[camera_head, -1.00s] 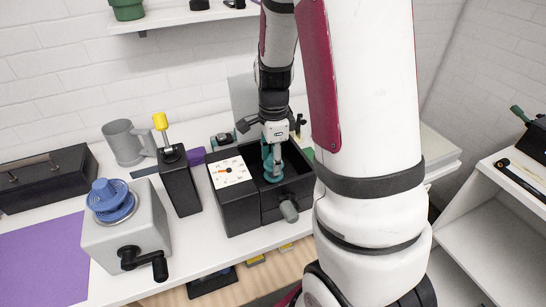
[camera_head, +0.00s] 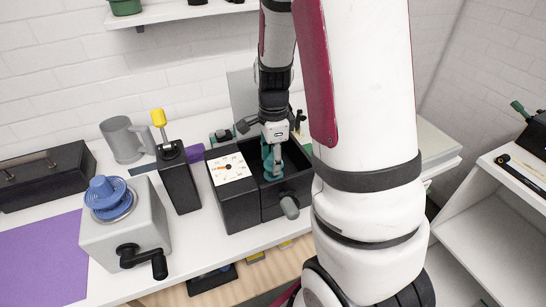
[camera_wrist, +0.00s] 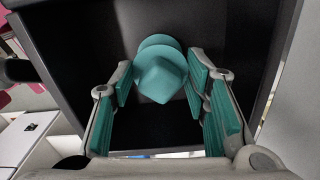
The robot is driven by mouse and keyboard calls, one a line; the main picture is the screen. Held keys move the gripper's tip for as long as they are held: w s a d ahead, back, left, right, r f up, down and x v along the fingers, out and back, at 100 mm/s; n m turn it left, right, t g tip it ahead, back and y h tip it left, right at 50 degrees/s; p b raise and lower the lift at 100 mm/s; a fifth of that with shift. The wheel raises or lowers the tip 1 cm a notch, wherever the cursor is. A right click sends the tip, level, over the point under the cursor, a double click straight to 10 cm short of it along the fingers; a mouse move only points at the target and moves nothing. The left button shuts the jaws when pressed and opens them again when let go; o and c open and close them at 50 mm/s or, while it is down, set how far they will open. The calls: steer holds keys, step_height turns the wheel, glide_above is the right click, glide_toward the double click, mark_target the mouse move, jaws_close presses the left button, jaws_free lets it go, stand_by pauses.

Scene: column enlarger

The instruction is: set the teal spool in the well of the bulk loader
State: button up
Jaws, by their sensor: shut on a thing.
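The teal spool (camera_wrist: 161,72) sits between the teal-padded fingers of my gripper (camera_wrist: 160,84), which is shut on it. The bulk loader (camera_head: 240,205) is a black box on the counter, with a white dial on its left part and a grey knob on its front. Its open well (camera_head: 296,184) is at the right of the dial. In the head view my gripper (camera_head: 271,168) points down inside the well, and the spool is mostly hidden there. In the wrist view dark walls surround the spool. I cannot tell whether the spool touches the well floor.
A grey box with a crank (camera_head: 148,225) bears a blue spool (camera_head: 107,195) at the left. A black post with a yellow knob (camera_head: 178,185) stands close left of the loader. A grey mug (camera_head: 125,140) and black case (camera_head: 45,178) stand behind. A purple mat (camera_head: 40,260) lies clear.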

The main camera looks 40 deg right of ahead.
stand_by(0.4)
steer(key=o, duration=1.1)
steer(key=shift+r+p, duration=1.9)
steer(key=shift+r, duration=1.55)
step_height(320, 180, up, 12)
